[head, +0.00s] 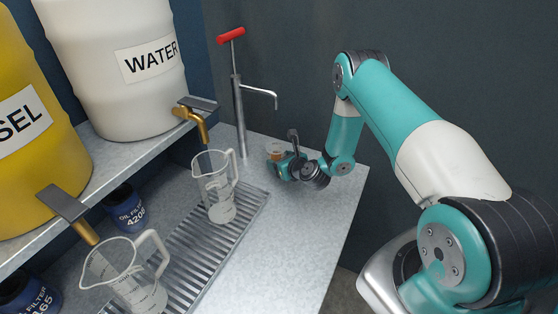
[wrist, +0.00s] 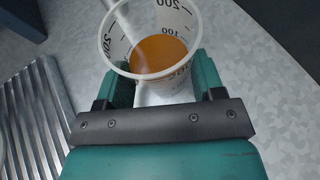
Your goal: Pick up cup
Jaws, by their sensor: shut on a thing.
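The cup (wrist: 163,80) is a clear measuring cup with graduation marks and an amber liquid in it. In the wrist view it stands between the two teal fingers of my gripper (wrist: 158,85), which are shut on its sides. In the head view the cup (head: 275,151) shows small at the far end of the metal bench, just left of my gripper (head: 284,163). The gripper partly hides it there. I cannot tell whether its base touches the bench.
Two clear jugs (head: 216,188) (head: 128,280) stand on the slotted drain grate (head: 190,268) to the left. A pump with a red handle (head: 231,35) rises behind. A white water barrel (head: 115,70) and a yellow barrel (head: 30,130) sit on a shelf. The bench's front right is clear.

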